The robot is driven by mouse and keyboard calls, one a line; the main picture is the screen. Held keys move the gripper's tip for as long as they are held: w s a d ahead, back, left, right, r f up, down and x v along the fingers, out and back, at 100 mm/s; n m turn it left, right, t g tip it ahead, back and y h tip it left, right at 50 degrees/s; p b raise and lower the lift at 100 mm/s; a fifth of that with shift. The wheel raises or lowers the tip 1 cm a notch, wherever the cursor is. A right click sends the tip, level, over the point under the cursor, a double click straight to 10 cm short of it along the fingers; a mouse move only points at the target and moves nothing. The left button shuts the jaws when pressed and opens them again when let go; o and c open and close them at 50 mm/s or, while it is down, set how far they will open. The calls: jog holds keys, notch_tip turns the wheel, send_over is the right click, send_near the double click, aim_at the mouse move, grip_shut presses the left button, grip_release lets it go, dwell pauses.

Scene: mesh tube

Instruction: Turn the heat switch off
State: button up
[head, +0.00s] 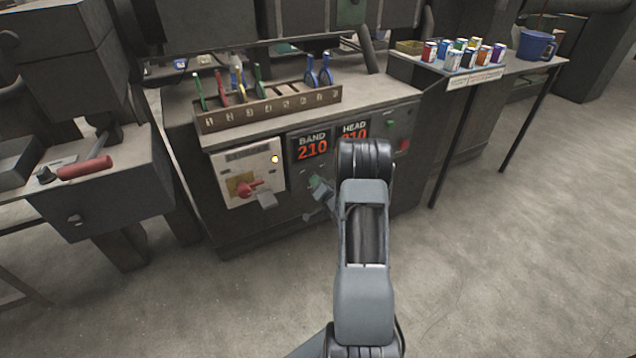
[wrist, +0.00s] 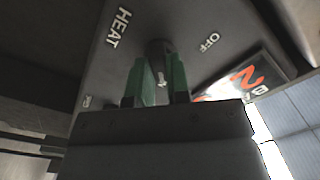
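The heat switch (wrist: 158,46) is a dark round knob on the grey panel (wrist: 185,25) in the wrist view, between the words HEAT and OFF. A pale mark shows between the fingers; I cannot tell exactly where it points. My gripper (wrist: 161,82) has two green fingers, parted, one on each side of the knob's near part. A narrow gap shows between them; whether they touch the knob is not clear. In the head view my gripper (head: 319,187) is low against the machine front, below the displays, and the switch is hidden behind it and my arm.
BAND (head: 312,147) and HEAD (head: 354,130) displays both read 210. Left of them is a white panel (head: 236,160) with a red knob (head: 249,188) and a lit yellow lamp. A tool rack (head: 268,112) sits above. A side table (head: 494,70) holds several cans and a blue bucket (head: 535,46).

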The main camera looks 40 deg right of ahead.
grip_shut()
jog(key=shift+f+n+b, duration=0.1)
jog(key=shift+n+b, duration=0.2)
jog(key=shift+b, duration=0.05)
jog(key=shift+a+n+b, duration=0.1)
jog(key=shift+n+b, duration=8)
jog(key=shift+n, duration=0.5)
jog(key=o, duration=0.6)
grip_release()
jog(key=shift+c, duration=0.2)
